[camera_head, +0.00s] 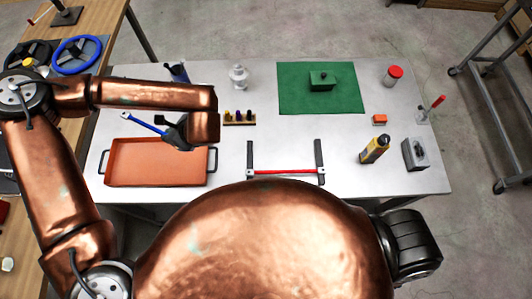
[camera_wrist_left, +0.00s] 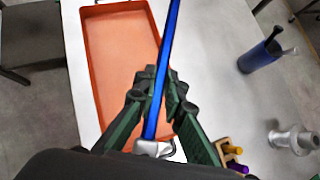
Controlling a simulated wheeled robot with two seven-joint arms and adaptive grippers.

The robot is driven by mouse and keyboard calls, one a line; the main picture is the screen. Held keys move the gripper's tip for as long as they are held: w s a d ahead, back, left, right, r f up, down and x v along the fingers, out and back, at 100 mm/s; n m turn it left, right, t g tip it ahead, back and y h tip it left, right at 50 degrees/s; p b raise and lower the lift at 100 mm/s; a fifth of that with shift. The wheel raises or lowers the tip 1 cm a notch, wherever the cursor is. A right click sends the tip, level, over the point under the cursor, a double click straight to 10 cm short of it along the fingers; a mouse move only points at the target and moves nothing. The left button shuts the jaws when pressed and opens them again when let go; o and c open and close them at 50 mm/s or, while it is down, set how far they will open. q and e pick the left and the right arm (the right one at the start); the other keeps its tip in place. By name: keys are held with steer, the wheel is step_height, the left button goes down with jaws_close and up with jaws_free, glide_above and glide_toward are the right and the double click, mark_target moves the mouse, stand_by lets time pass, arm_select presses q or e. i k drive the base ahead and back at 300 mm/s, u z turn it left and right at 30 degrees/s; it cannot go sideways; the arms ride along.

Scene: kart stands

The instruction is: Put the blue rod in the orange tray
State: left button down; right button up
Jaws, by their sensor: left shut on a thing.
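My left gripper (camera_head: 176,134) is shut on the blue rod (camera_head: 143,122), near the rod's right end in the head view. In the left wrist view the rod (camera_wrist_left: 170,35) runs between the two dark green fingers (camera_wrist_left: 161,82), with a silver piece at its near end. The orange tray (camera_head: 155,184) lies on the white table at the left, with a dark handle at each short side. In the head view the rod shows just past the tray's back edge. In the left wrist view it crosses the tray's right rim (camera_wrist_left: 152,22). My right gripper is not in view.
A small holder (camera_head: 240,123) with pegs, a white fitting (camera_head: 238,77), a dark blue cup (camera_head: 178,73) and a green mat (camera_head: 290,102) with a green box stand farther back.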

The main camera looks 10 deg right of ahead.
mark_target(165, 175)
steer(key=z, duration=2.7)
steer(key=k, duration=1.15)
steer(key=u, duration=0.1)
